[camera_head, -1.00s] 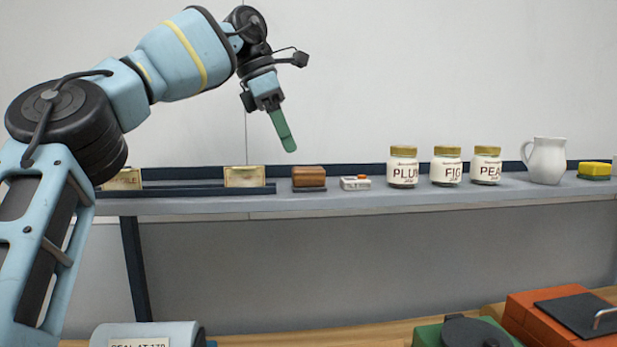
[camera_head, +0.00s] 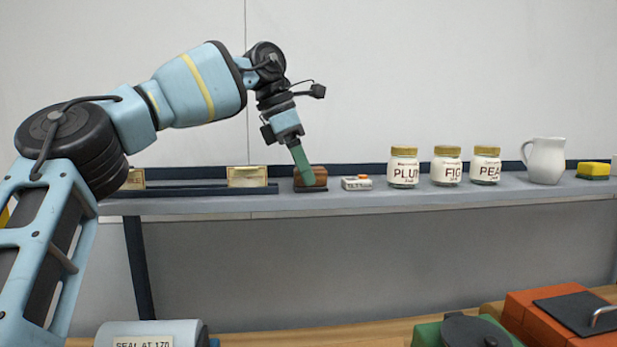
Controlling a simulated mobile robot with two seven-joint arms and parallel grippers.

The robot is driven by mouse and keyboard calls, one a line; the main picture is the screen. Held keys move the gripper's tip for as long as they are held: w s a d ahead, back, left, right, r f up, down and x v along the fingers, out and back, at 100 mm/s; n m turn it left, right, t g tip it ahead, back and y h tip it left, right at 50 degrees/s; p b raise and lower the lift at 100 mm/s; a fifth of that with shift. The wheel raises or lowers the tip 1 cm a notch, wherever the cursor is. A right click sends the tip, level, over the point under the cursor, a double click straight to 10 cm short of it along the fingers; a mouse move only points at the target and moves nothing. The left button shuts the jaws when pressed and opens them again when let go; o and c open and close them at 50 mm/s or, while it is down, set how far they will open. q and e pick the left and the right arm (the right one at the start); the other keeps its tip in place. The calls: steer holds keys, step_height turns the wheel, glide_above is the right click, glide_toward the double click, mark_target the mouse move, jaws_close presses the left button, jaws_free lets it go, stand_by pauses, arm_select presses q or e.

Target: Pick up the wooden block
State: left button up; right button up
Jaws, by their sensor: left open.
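The wooden block (camera_head: 320,177) is a small brown block on a dark base on the grey shelf, left of the middle. My left gripper (camera_head: 307,178) reaches down to it from the upper left. Its green finger overlaps the block's front in the picture and hides part of it. The jaws are open, and only one finger shows clearly. I cannot tell whether it touches the block. My right gripper is not in view.
A small white box (camera_head: 356,183) sits just right of the block. Jars (camera_head: 404,167), a white jug (camera_head: 545,161) and a yellow sponge (camera_head: 593,169) stand farther right on the shelf (camera_head: 450,198). A card holder (camera_head: 247,177) is to the left.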

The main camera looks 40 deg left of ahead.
arm_select(q)
steer(key=shift+w+d+f, duration=0.15)
steer(key=shift+f, duration=0.45)
steer(key=shift+c, duration=0.5)
steer(key=c, duration=1)
steer(key=shift+r, duration=0.1)
